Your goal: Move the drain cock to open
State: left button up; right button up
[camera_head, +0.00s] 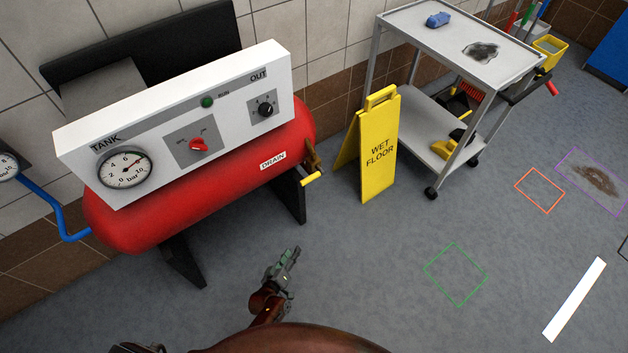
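The drain cock (311,179) has a yellow lever and sits low at the right end of the red tank (150,222), below the white DRAIN label (273,160). Its lever points out to the right and slightly up. A brass-coloured fitting (312,156) shows just above it. My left gripper (293,252) is below the drain cock and in front of the tank, clear of both. Its fingers look close together from this side, and I cannot tell whether they are open. My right gripper is not in view.
A white panel (235,83) with a gauge and knobs stands above the tank. A yellow wet floor sign (380,150) stands right of the drain cock. A grey trolley (440,155) is farther right. The floor around my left gripper is clear.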

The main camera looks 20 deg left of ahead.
pick_arm(q)
jog(key=w+d+r+n+t+b, duration=0.2)
jog(key=w+r+n+t+b, duration=0.2)
jog(key=w+r, duration=0.6)
jog(key=n+t+y+b, duration=0.2)
jog(key=n+y+b, duration=0.1)
jog(key=n, duration=0.2)
send_near(310, 179)
jog(key=w+f, duration=0.1)
jog(key=w, duration=0.2)
jog(key=shift+t, duration=0.3)
jog(key=x, duration=0.2)
jog(key=b+x, duration=0.1)
jog(key=x, duration=0.3)
jog(key=shift+w+a, duration=0.35)
jog(key=shift+w, duration=0.05)
jog(key=shift+w+r, duration=0.1)
jog(key=shift+w, duration=0.35)
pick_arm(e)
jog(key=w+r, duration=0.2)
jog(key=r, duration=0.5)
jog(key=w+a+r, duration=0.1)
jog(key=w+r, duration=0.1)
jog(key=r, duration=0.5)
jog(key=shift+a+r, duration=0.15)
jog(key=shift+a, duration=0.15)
pick_arm(q)
grip_shut()
